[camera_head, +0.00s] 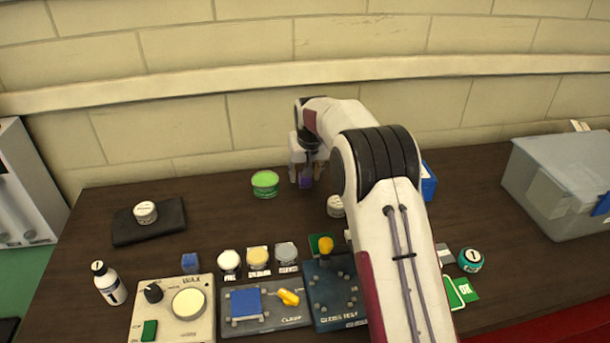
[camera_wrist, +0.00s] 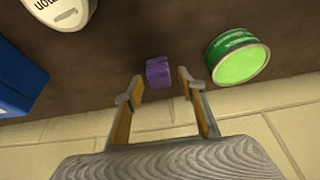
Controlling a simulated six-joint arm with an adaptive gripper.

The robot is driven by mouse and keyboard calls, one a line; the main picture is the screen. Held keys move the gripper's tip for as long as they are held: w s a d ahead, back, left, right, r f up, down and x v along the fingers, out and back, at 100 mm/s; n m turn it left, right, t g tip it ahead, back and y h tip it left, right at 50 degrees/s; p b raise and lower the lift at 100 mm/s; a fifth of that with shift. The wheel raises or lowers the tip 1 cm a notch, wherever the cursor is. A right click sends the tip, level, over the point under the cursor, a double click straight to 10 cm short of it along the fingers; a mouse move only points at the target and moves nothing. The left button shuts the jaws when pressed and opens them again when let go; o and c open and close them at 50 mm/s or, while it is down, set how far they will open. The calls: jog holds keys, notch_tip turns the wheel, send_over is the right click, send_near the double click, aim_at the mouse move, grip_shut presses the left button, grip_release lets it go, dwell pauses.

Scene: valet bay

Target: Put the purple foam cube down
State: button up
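The purple foam cube (camera_head: 305,183) is at the back of the dark table, just below my gripper (camera_head: 307,176). In the wrist view the cube (camera_wrist: 159,73) appears on the table just beyond my fingertips (camera_wrist: 157,90), lined up with the gap between them. The two fingers are spread, with clear space between the cube and each finger. My gripper is open and holds nothing. In the head view the fingers partly hide the cube.
A green tin (camera_head: 265,183) stands close left of the cube. A white-lidded jar (camera_head: 335,206) and a blue box (camera_head: 429,182) are to the right. The back wall (camera_head: 230,140) is close behind. Several jars and panels fill the table's front; bare table (camera_head: 220,215) lies at centre left.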

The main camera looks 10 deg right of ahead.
jog(key=v, duration=1.1)
jog(key=shift+r, duration=0.2)
dwell(0.4)
jog(key=s+d+r, duration=0.1)
jog(key=s+r, duration=0.5)
jog(key=s, duration=0.7)
jog(key=s+r, duration=0.6)
jog(key=s, duration=0.6)
jog(key=s+f, duration=0.3)
jog(key=s, duration=0.8)
jog(key=s+f+t, duration=0.1)
jog(key=s+f, duration=0.2)
jog(key=s, duration=0.9)
jog(key=shift+d, duration=0.3)
